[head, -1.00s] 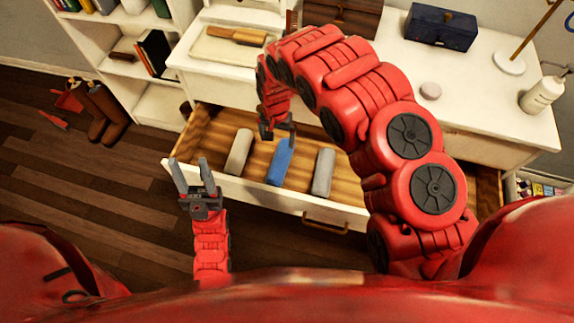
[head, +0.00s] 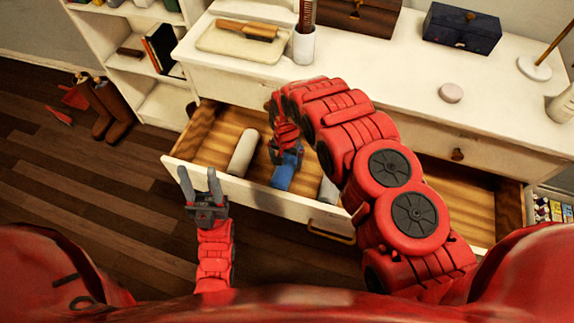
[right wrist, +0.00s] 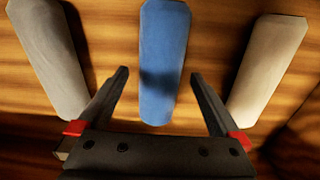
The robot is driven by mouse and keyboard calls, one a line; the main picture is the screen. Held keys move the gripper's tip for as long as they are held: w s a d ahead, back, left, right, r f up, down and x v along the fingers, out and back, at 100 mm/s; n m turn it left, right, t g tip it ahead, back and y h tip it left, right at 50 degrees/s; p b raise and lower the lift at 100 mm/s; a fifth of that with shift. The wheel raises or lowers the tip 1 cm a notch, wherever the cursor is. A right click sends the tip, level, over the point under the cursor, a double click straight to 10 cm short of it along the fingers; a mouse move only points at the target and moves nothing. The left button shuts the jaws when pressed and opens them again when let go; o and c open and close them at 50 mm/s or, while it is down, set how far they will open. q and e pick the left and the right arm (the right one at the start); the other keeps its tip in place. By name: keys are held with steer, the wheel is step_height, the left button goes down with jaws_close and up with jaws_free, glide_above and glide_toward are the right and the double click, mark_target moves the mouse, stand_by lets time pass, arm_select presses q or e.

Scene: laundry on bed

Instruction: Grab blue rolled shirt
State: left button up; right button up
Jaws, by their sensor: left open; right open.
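The blue rolled shirt (head: 285,172) lies in the open drawer, partly hidden in the head view by my right gripper (head: 286,155). In the right wrist view, the blue rolled shirt (right wrist: 163,62) lies lengthwise between the two open fingers of my right gripper (right wrist: 160,85).
A grey roll (head: 243,152) lies left of the blue one and a pale roll (head: 328,190) right of it. The drawer (head: 260,194) has wooden sides and a white front. The dresser top (head: 350,65) holds a tray, a cup and boxes. Boots (head: 115,110) stand on the floor.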

mark_target(286, 164)
steer(key=shift+f, duration=2.55)
steer(key=shift+w, duration=0.1)
steer(key=c, duration=1.4)
